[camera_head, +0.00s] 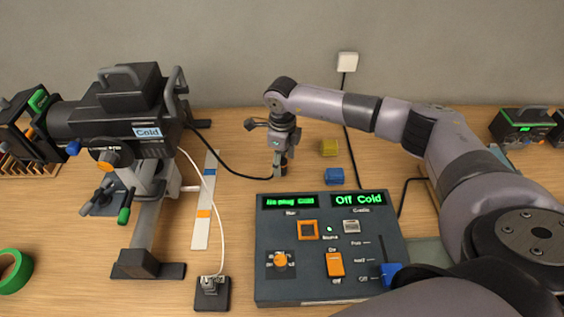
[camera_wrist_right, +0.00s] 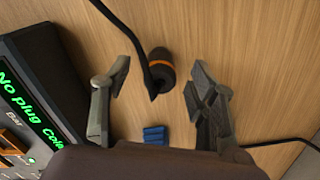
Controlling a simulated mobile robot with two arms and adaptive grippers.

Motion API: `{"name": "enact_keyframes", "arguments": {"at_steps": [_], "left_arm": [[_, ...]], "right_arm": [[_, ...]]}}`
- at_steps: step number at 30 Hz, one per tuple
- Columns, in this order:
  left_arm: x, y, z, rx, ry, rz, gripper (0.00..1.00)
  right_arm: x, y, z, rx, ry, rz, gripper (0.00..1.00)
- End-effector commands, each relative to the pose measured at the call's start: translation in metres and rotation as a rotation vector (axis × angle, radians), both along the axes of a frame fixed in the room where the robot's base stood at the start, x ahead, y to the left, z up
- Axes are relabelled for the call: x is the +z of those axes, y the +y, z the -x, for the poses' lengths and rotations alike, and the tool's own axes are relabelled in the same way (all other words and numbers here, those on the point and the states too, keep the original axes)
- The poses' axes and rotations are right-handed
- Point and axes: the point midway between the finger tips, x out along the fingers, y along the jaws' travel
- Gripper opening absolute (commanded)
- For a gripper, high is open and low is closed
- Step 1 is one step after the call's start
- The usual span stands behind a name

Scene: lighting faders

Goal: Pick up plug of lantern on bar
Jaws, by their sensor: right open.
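The black lantern (camera_head: 120,115) with a "Cold" label is held on the bar stand at the left in the head view. Its black cable (camera_head: 232,168) runs right to the spot under my right gripper (camera_head: 281,168). In the right wrist view the plug (camera_wrist_right: 161,70), a dark cylinder with an orange ring, stands between the open fingers of my right gripper (camera_wrist_right: 162,92). The fingers are apart from it on both sides in that view. The cable (camera_wrist_right: 135,45) crosses beside the plug. In the head view the gripper largely hides the plug. My left gripper is not in view.
The control box (camera_head: 328,290) stands in front, its displays reading "No plug Cold" and "Off Cold". A small socket block (camera_head: 212,296) with a white cable is at the front.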

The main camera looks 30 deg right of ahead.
Motion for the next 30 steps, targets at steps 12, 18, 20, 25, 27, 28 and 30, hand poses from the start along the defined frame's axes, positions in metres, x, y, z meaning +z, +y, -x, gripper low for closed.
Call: {"name": "enact_keyframes", "arguments": {"at_steps": [12,18,20,25,27,28,30], "left_arm": [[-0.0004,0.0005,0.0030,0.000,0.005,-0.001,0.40],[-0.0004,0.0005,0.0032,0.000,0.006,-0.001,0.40],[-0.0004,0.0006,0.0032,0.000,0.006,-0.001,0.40],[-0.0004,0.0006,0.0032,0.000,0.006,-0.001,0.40],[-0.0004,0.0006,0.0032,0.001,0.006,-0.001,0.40],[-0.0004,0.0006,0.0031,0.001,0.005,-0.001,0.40],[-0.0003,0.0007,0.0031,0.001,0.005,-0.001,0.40]], "right_arm": [[-0.0017,0.0002,-0.0002,0.001,-0.001,-0.001,0.41],[-0.0015,0.0002,-0.0002,0.001,-0.001,-0.001,0.28],[-0.0014,0.0001,-0.0003,0.001,-0.001,-0.001,0.24],[-0.0014,0.0001,-0.0003,0.000,-0.001,-0.001,0.13],[-0.0013,0.0001,-0.0003,0.001,-0.001,-0.001,0.08],[-0.0013,0.0001,-0.0003,0.000,-0.001,-0.001,0.06],[-0.0011,0.0001,-0.0004,0.000,-0.001,-0.001,0.01]]}}
